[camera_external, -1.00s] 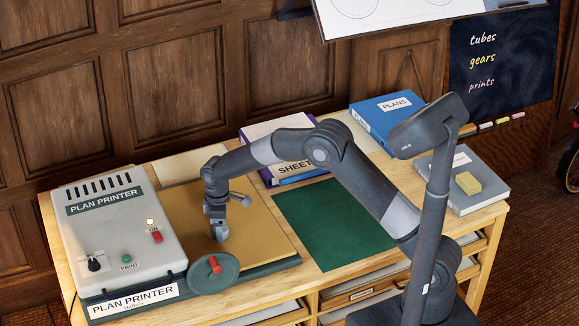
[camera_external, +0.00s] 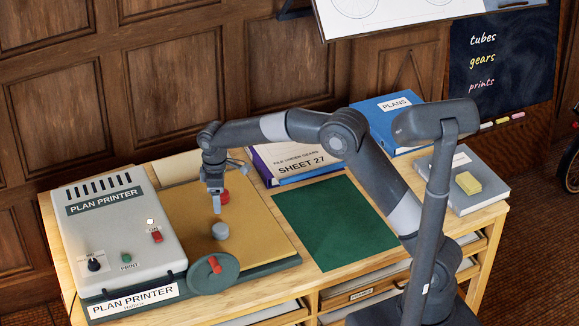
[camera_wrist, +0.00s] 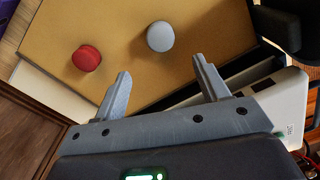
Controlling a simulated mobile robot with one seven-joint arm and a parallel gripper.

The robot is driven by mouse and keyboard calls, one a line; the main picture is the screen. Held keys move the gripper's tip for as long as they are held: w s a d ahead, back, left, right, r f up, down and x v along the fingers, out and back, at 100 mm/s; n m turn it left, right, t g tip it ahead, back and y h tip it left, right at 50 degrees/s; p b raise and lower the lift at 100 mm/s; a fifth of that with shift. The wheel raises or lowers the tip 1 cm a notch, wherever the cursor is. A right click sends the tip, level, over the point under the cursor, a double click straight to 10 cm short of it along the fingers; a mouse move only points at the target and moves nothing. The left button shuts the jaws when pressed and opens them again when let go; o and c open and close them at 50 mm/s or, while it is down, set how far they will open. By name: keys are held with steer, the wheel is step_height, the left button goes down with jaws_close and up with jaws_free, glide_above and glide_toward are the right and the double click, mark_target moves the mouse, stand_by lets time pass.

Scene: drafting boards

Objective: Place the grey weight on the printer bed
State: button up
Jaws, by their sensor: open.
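The grey weight (camera_external: 220,230) rests on the tan printer bed (camera_external: 262,232) of the plan printer. It also shows in the wrist view (camera_wrist: 160,36), on the tan bed surface beyond my open fingers. A red weight (camera_external: 225,196) lies on the same bed, near its back, and appears left of the grey one in the wrist view (camera_wrist: 86,58). My gripper (camera_external: 216,206) is open and empty above the bed, just behind the grey weight in the external view. In the wrist view its two fingers (camera_wrist: 163,84) are spread wide with nothing between them.
The plan printer body (camera_external: 118,215) stands left of the bed, with a round crank wheel (camera_external: 214,273) in front. A green mat (camera_external: 335,222) lies clear to the right.

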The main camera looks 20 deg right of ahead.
steer(key=s+d+r+m+t, duration=0.1)
steer(key=s+d+r+m, duration=0.25)
steer(key=d+r, duration=0.65)
steer(key=s+d+r+m+t, duration=0.25)
steer(key=s+d+r, duration=0.35)
steer(key=d, duration=0.9)
steer(key=s+d+m+t, duration=0.1)
steer(key=s+d+m, duration=0.2)
steer(key=s+d, duration=0.4)
steer(key=s+d+m+t, duration=0.1)
steer(key=s+d+m, duration=0.3)
steer(key=s+d, duration=0.4)
steer(key=s, duration=0.4)
steer(key=shift+s+d+f, duration=0.25)
steer(key=shift+s+f, duration=0.05)
steer(key=shift+s, duration=0.05)
